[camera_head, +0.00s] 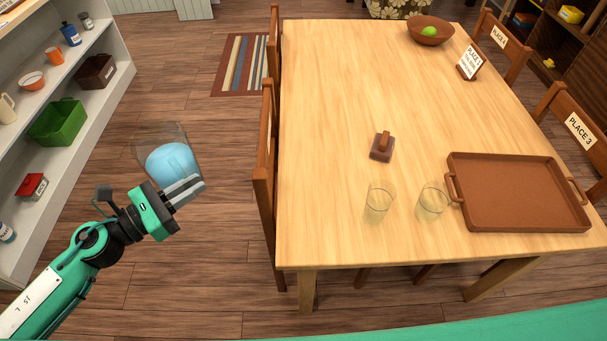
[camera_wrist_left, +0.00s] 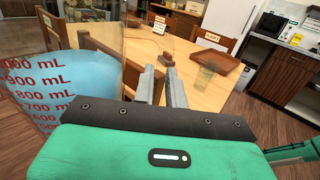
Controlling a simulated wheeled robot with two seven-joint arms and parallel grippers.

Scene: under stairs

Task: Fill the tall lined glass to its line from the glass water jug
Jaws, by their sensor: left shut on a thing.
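My left gripper (camera_head: 193,188) is shut on the glass water jug (camera_head: 170,163), which holds blue water and hangs over the floor, left of the table. In the left wrist view the jug (camera_wrist_left: 62,85) stands at the left, with red millilitre marks on its side. The fingers (camera_wrist_left: 162,88) point toward the table there. Two clear glasses stand upright near the table's front edge: a left glass (camera_head: 379,203) and a right glass (camera_head: 432,202). Both look empty. I cannot make out a line on either, nor tell which is the tall lined one. My right gripper is out of view.
The wooden table (camera_head: 340,90) carries a brown tray (camera_head: 520,165), a small brown block with a handle (camera_head: 382,147), a sign (camera_head: 471,62) and a bowl (camera_head: 430,32). Chairs (camera_head: 265,170) stand along its left side, between jug and table. Shelves (camera_head: 105,100) stand at far left.

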